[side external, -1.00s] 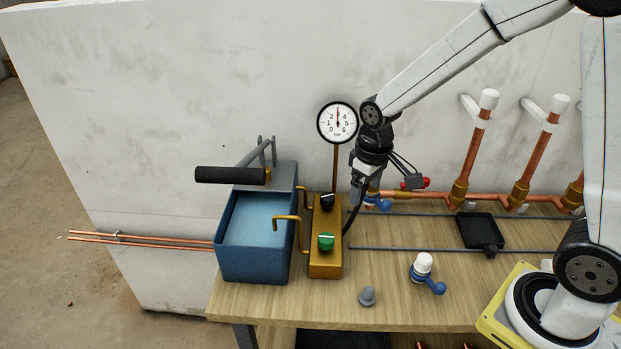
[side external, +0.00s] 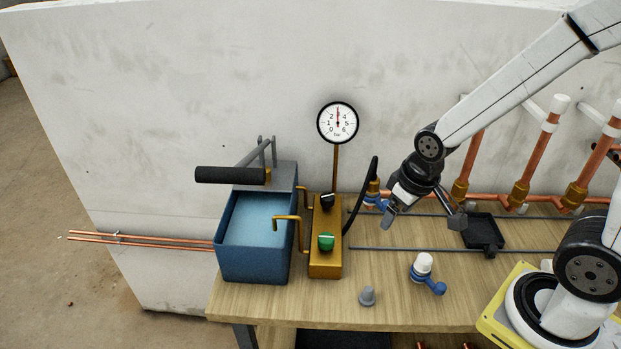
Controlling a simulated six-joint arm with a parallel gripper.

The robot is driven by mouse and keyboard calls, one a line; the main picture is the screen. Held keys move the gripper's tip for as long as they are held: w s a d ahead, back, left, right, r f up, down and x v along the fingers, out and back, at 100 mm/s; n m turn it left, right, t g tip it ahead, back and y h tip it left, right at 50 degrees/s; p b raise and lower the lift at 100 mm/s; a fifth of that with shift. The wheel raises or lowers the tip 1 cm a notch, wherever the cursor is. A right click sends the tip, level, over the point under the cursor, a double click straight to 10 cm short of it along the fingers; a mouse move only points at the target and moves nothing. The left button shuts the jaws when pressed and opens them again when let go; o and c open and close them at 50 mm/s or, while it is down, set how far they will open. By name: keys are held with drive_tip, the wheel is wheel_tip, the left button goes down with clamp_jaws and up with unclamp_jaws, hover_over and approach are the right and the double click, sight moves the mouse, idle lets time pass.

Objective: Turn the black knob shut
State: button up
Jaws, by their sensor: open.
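The black knob (side external: 327,201) sits on top of the brass block (side external: 326,266), toward its wall end. A pale line marks its top, but its exact angle is too small to read. A green knob (side external: 326,242) sits on the same block, nearer the table's front. My gripper (side external: 422,222) is to the right of the block, above the table and apart from both knobs. Its jaws are spread wide with nothing between them.
A blue water tank (side external: 255,262) with a black-handled lever (side external: 230,175) stands left of the block. A pressure gauge (side external: 337,122) rises behind it. A black hose (side external: 360,195) curves up between block and gripper. A white-capped blue valve (side external: 424,264) and grey cone (side external: 367,296) lie in front.

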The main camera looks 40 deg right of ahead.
drive_tip(key=w+n+g, duration=0.3)
drive_tip(key=w+n, duration=0.1)
drive_tip(key=w, duration=1)
drive_tip(key=n+g+h, duration=0.2)
drive_tip(key=n+g, duration=0.1)
approach(327, 195)
drive_tip(key=s, duration=0.2)
drive_tip(key=shift+w+a+f+n+h, duration=0.15)
drive_tip(key=shift+w+f+n+h, duration=0.2)
drive_tip(key=shift+w+f, duration=0.55)
drive_tip(key=shift+s, duration=0.1)
drive_tip(key=shift+x, duration=3.9)
clamp_jaws()
drive_tip(key=shift+m+g+y, duration=0.5)
drive_tip(key=shift+m+y, duration=0.05)
drive_tip(key=shift+m, duration=0.9)
